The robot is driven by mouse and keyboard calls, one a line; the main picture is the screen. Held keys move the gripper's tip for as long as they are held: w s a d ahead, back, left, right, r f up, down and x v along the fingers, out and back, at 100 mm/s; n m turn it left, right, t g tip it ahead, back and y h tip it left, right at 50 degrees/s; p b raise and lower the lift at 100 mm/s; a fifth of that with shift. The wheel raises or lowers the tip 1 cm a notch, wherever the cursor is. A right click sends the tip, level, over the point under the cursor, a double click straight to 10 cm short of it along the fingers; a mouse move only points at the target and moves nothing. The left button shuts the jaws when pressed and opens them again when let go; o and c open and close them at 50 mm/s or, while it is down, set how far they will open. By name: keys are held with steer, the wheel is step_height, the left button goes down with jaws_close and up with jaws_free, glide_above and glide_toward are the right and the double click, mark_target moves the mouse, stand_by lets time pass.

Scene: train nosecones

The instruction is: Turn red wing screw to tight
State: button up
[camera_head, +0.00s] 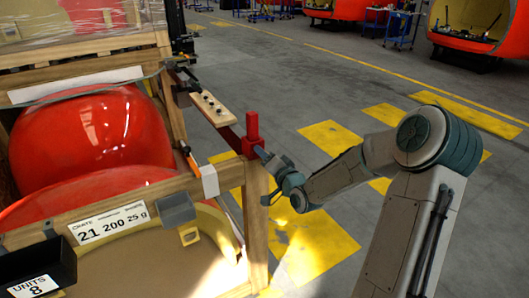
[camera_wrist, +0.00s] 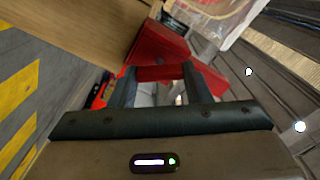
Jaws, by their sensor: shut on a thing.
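The red wing screw (camera_wrist: 160,73) shows in the wrist view as a red bar between the two dark fingers of my gripper (camera_wrist: 160,84). The fingers are shut on it, one on each side. Behind it is a larger red block (camera_wrist: 158,45). In the head view, a red upright piece with a red body (camera_head: 252,127) sits on the front right corner post of the wooden crate. My gripper (camera_head: 262,154) reaches it from the right. The screw's grip area is mostly hidden there by the gripper.
The wooden crate (camera_head: 258,225) holds a large red nosecone (camera_head: 90,135). A wooden strip with dark holes (camera_head: 208,107) lies behind the red piece. A grey block (camera_head: 177,209) and a black bin (camera_head: 38,264) are on the crate's front.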

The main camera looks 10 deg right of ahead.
steer(key=shift+m+p, duration=1.6)
steer(key=shift+m, duration=2)
steer(key=o, duration=1)
steer(key=v, duration=1.4)
steer(key=shift+w, duration=0.1)
